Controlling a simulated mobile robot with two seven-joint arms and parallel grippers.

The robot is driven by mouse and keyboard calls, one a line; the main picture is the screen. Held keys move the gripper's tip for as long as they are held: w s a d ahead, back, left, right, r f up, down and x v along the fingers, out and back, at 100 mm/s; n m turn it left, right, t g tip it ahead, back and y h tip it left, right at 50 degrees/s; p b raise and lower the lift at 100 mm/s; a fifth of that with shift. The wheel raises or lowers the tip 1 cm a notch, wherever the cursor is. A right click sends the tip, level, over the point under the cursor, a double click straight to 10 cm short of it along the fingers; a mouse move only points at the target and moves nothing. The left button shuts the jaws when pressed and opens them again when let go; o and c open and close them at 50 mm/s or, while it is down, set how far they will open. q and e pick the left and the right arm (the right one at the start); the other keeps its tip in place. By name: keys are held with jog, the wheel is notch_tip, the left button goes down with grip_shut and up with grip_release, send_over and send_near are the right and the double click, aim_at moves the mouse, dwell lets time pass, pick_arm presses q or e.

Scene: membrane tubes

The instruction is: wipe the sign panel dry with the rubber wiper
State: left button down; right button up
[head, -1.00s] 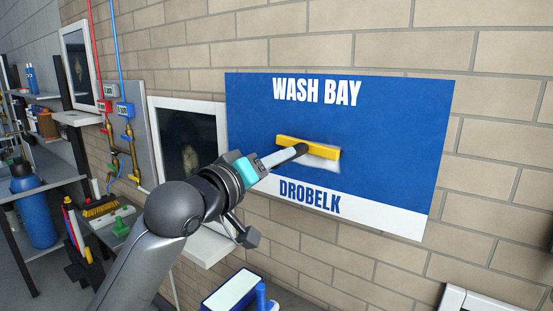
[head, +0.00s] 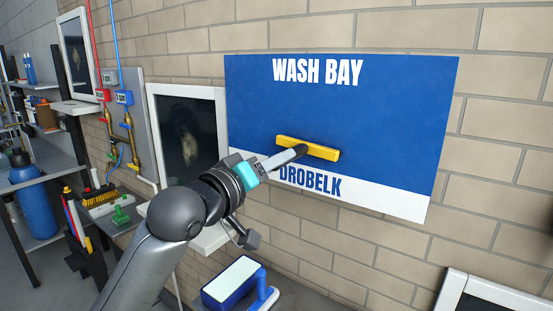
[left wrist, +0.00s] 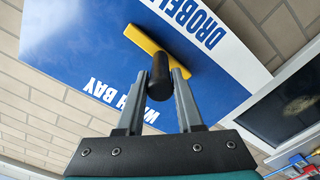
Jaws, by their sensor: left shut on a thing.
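The sign panel (head: 390,110) is blue with a white lower band and hangs on the brick wall. It reads WASH BAY above and DROBELK below, and shows in the left wrist view (left wrist: 90,55). The rubber wiper (head: 318,151) has a yellow bar, slightly tilted, in front of the panel's lower middle, just above DROBELK. My left gripper (head: 289,157) is shut on its dark handle, which also shows between the fingers in the left wrist view (left wrist: 160,85). The bar appears to lie against the panel; exact contact cannot be told. My right gripper is not in view.
A white-framed dark window (head: 188,140) is left of the panel, with valves and pipes (head: 126,125) beyond. Shelves and a blue bottle (head: 33,200) are at far left. The wall right of the panel is bare.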

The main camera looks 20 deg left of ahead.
pick_arm(q)
jog(key=shift+f, duration=0.65)
jog(key=shift+s, duration=0.1)
notch_tip(320, 180, up, 12)
jog(key=s+p, duration=0.1)
jog(key=p, duration=1.2)
jog(key=shift+s+a, duration=0.35)
jog(key=shift+f, duration=0.1)
jog(key=shift+p+x, duration=0.55)
jog(key=shift+x, duration=0.45)
jog(key=shift+p, duration=0.35)
dwell(0.4)
